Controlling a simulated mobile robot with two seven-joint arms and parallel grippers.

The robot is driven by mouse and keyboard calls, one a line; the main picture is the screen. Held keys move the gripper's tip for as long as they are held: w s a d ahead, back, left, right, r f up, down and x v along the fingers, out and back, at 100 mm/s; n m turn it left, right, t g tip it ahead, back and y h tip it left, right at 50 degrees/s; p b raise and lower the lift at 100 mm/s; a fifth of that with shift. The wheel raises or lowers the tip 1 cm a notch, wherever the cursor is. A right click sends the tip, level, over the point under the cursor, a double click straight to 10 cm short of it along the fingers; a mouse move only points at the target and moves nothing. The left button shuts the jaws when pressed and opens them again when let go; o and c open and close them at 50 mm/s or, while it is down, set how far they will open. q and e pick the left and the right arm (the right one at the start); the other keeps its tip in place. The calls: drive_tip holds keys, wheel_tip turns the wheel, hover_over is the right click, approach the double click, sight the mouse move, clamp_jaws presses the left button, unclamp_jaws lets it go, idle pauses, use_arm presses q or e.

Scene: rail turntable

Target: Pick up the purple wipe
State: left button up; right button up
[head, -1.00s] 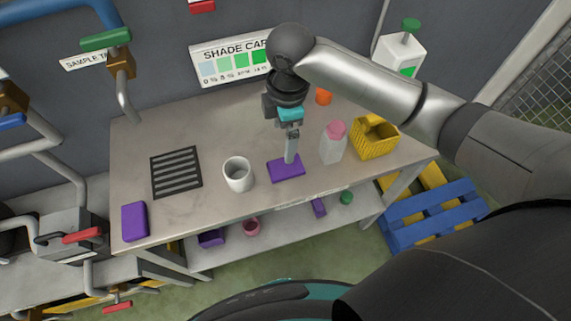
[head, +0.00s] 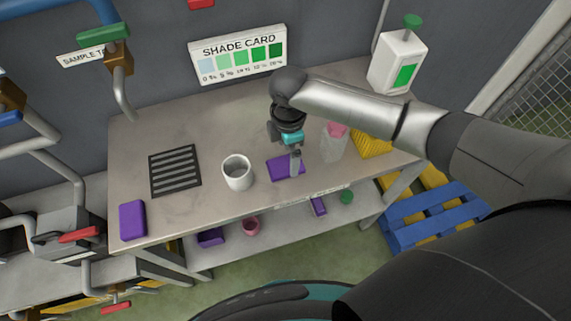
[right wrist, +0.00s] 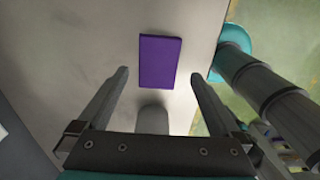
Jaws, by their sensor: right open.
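The purple wipe (head: 281,168) is a flat rectangle lying on the grey table, right of the white mug. In the right wrist view the wipe (right wrist: 160,62) lies ahead of the fingertips, centred between them. My right gripper (head: 296,173) points down at the wipe's right part in the head view and hides a little of it. In the wrist view my right gripper (right wrist: 160,76) is open, with nothing between its fingers. I cannot tell its exact height above the table. My left gripper is not in view.
A white mug (head: 237,173) stands left of the wipe. A pink-capped bottle (head: 334,147) and a yellow basket (head: 371,144) stand to the right. A black grate (head: 175,170) and a thicker purple block (head: 132,220) are further left. The table's front edge is close.

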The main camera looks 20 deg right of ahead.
sight(285, 164)
drive_tip(key=f, duration=0.4)
drive_tip(key=shift+w+a+f+b, duration=0.1)
drive_tip(key=shift+a+f+b, duration=0.15)
drive_tip(key=shift+b, duration=0.05)
drive_tip(key=c, duration=1.4)
drive_tip(key=shift+o, duration=0.2)
drive_tip(key=shift+r, duration=0.15)
wheel_tip(285, 164, up, 20)
drive_tip(key=p, duration=0.2)
